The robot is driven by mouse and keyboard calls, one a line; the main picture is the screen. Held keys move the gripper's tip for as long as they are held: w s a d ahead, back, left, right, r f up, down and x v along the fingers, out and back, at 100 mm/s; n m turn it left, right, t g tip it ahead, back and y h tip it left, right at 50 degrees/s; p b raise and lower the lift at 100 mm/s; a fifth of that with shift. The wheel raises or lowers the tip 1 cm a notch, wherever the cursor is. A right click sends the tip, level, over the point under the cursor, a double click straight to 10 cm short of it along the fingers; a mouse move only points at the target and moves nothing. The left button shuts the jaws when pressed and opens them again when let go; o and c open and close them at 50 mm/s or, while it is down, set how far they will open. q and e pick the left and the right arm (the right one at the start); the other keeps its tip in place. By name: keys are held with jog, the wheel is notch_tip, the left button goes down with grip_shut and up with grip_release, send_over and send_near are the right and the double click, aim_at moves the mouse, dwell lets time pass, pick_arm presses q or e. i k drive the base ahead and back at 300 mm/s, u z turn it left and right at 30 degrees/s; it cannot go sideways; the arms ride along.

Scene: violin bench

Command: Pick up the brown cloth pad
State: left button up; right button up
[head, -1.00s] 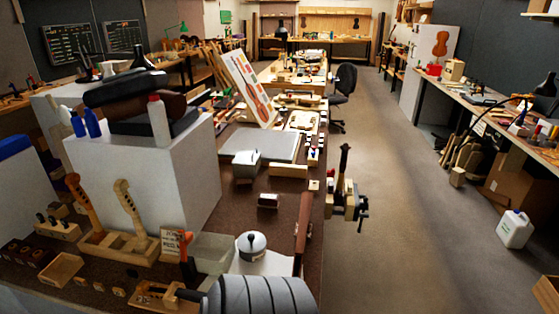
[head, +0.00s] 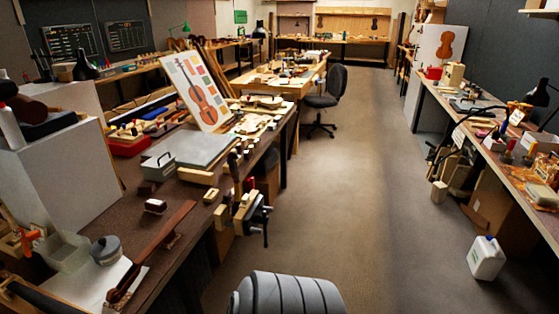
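I cannot pick out the brown cloth pad for certain in the head view. A flat tan, pad-like item (head: 542,195) lies on the right bench at the right edge, too small to identify. A brown rounded roll (head: 27,108) lies with a dark cushion (head: 50,126) on the white cabinet at the left edge. Neither of my grippers is in view, and nothing shows in their grasp.
The left bench (head: 190,192) carries a fingerboard-like dark piece, a grey pot (head: 105,250) and a vise (head: 248,215) jutting over the aisle. The aisle floor (head: 340,200) is clear. A white jug (head: 486,257) stands by the right bench (head: 505,180); an office chair (head: 325,95) is farther back.

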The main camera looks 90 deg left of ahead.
aim_at(143, 187)
jog(key=i, duration=0.3)
jog(key=u, duration=3.15)
